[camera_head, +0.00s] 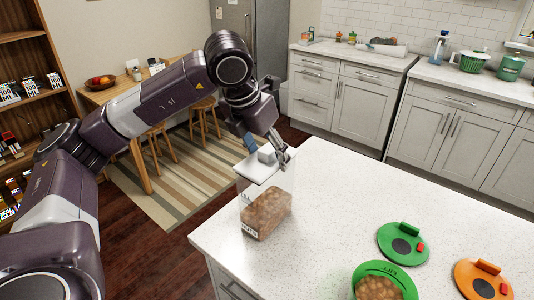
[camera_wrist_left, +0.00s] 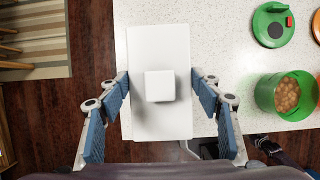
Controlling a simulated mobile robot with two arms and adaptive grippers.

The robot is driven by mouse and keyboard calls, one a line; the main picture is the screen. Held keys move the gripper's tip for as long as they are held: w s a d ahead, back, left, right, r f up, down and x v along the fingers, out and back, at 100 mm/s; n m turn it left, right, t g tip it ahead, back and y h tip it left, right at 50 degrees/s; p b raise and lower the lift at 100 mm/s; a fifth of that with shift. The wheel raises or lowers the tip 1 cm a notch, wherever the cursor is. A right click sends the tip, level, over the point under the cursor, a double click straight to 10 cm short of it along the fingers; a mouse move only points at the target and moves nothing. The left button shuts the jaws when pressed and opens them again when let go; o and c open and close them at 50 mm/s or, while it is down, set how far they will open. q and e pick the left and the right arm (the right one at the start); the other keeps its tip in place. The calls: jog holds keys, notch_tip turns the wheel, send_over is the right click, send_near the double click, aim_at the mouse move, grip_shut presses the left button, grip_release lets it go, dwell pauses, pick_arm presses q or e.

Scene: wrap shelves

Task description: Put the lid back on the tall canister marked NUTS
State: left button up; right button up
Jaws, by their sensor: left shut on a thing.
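The tall clear canister (camera_head: 264,213) marked NUTS stands upright near the left edge of the white counter, part filled with brown nuts. Its white rectangular lid (camera_head: 255,171) with a block knob (camera_head: 267,153) lies level at its top; I cannot tell whether it is fully seated or slightly above the rim. In the left wrist view the lid (camera_wrist_left: 160,112) hides the canister, and the knob (camera_wrist_left: 160,86) is centred. My left gripper (camera_head: 268,148) reaches down from above. Its blue-padded fingers (camera_wrist_left: 160,92) are shut on the lid from both sides.
On the counter are an open green canister (camera_head: 382,268) of nuts, a round green lid (camera_head: 403,244) and an orange lid (camera_head: 482,281). The counter (camera_head: 330,215) is clear between the canisters. The tall canister stands close to the counter's edge above the floor.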

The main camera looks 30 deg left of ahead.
pick_arm(q)
jog(key=o, duration=1.3)
jog(key=shift+c, duration=0.2)
jog(key=o, duration=0.6)
jog(key=shift+c, duration=0.2)
jog(key=shift+r+p, duration=2.55)
jog(key=shift+r, duration=1)
